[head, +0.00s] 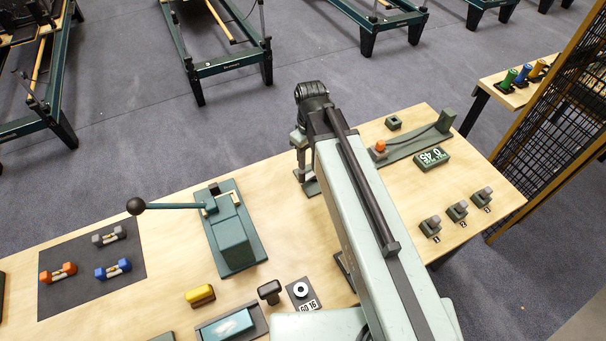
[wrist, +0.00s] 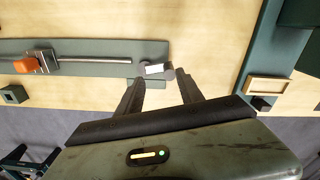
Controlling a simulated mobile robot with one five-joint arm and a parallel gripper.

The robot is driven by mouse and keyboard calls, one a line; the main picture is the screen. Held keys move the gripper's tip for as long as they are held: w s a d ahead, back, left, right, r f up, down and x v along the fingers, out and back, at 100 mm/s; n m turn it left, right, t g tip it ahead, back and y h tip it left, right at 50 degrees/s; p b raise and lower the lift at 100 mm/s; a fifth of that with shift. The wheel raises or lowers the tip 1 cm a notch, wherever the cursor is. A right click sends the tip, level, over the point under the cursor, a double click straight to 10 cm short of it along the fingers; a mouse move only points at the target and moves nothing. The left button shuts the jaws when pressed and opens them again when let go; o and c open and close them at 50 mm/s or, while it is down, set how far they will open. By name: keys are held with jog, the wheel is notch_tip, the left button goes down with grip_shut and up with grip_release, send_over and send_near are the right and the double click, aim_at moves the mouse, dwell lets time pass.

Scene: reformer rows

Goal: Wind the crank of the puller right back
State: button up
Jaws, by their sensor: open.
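The puller is a long green plate (head: 412,144) on the bench, with an orange block (head: 380,146) on it; my arm hides its middle in the head view. In the wrist view the plate (wrist: 95,76) carries a steel rod, and the orange block (wrist: 25,65) sits in a metal clamp at left. A short grey piece with a bright white face, apparently the crank (wrist: 155,70), is at the plate's right end. My gripper (wrist: 158,76) is open, its fingertips either side of this piece; contact cannot be told. In the head view my gripper (head: 303,172) is over the plate's left end.
A teal lever device (head: 232,240) with a black ball handle (head: 136,206) stands left of my gripper. Dumbbells (head: 113,269) rest on a dark mat. A mesh screen (head: 550,140) stands at right.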

aim_at(302, 172)
jog(key=shift+w+a+f+n, duration=0.1)
jog(key=shift+w+a+n, duration=0.05)
jog(key=shift+a+n, duration=0.35)
jog(key=shift+w+a+f+n, duration=0.1)
jog(key=shift+a+n, duration=0.2)
jog(key=shift+a, duration=0.3)
notch_tip(302, 172, down, 8)
jog(key=b, duration=0.8)
jog(key=shift+d, duration=0.1)
jog(key=shift+r, duration=0.1)
jog(key=shift+r, duration=0.1)
grip_shut()
jog(key=shift+w+a+m, duration=0.15)
jog(key=shift+w+m, duration=0.15)
jog(key=shift+m, duration=0.35)
jog(key=shift+w+a+m, duration=0.15)
jog(key=shift+w+m, duration=0.1)
jog(key=shift+m, duration=0.4)
